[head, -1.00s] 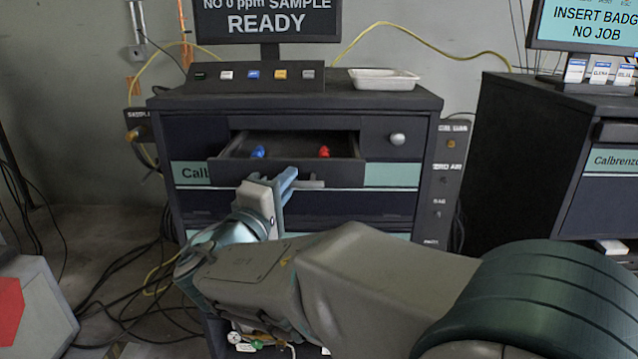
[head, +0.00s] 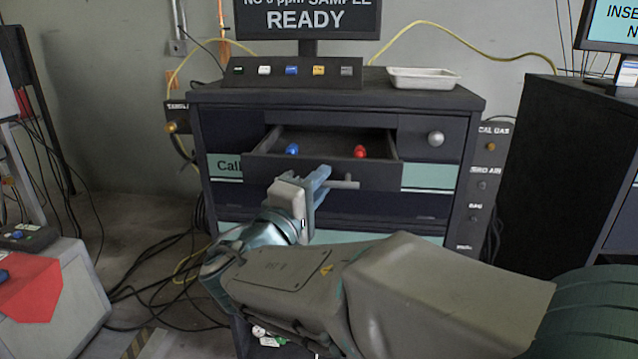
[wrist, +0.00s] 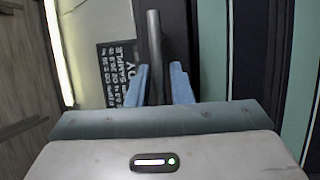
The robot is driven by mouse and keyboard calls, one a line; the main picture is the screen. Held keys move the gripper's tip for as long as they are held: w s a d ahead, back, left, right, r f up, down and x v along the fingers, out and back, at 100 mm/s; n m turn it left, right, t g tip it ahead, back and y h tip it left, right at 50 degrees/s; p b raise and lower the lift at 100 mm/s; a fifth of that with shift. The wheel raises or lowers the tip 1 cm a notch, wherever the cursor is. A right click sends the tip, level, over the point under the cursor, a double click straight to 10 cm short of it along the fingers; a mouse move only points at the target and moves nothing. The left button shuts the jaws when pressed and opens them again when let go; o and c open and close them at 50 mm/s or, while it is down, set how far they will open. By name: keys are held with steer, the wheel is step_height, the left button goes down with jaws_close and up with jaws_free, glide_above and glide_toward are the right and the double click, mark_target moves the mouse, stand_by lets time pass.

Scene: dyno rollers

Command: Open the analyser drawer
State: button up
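The analyser drawer (head: 320,176) is pulled out from the dark cabinet (head: 225,125) in the head view. A blue item (head: 292,149) and a red item (head: 360,151) lie inside it. Its grey bar handle (head: 345,184) is on the drawer front, partly hidden by my gripper (head: 322,180). In the wrist view the handle bar (wrist: 154,55) reaches between the two blue fingers of my gripper (wrist: 160,85). The left finger is close to the bar or touching it, and a gap shows at the right finger. My gripper looks open around the handle.
A white tray (head: 424,78) and a button panel (head: 292,72) stand on the cabinet top. A round knob (head: 435,138) is right of the drawer. Loose cables lie on the floor at the left. A second dark cabinet (head: 550,150) stands at the right.

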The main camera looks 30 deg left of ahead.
steer(key=s+f, duration=0.2)
steer(key=s, duration=1.1)
steer(key=shift+s+a+f, duration=0.15)
steer(key=shift+a+f, duration=0.05)
steer(key=shift+a, duration=0.05)
steer(key=w+d+m+g+h+p, duration=0.3)
steer(key=w+d+g+h+p, duration=0.15)
steer(key=d, duration=0.75)
steer(key=w+d+m+g+h+p, duration=0.2)
steer(key=w+d+g+h+p, duration=0.25)
steer(key=d, duration=0.65)
steer(key=s+d+m+g+y+p, duration=0.3)
steer(key=d+m+p, duration=0.3)
steer(key=d, duration=0.3)
steer(key=s+d+r+m+g+y+p, duration=0.1)
steer(key=s+d+m+g+y+p, duration=0.3)
steer(key=d, duration=0.5)
steer(key=m+g+y+p, duration=0.1)
steer(key=m+y+p, duration=0.1)
steer(key=shift+s+d+r+y, duration=0.15)
steer(key=shift+s+d+y, duration=0.1)
steer(key=shift+y, duration=0.05)
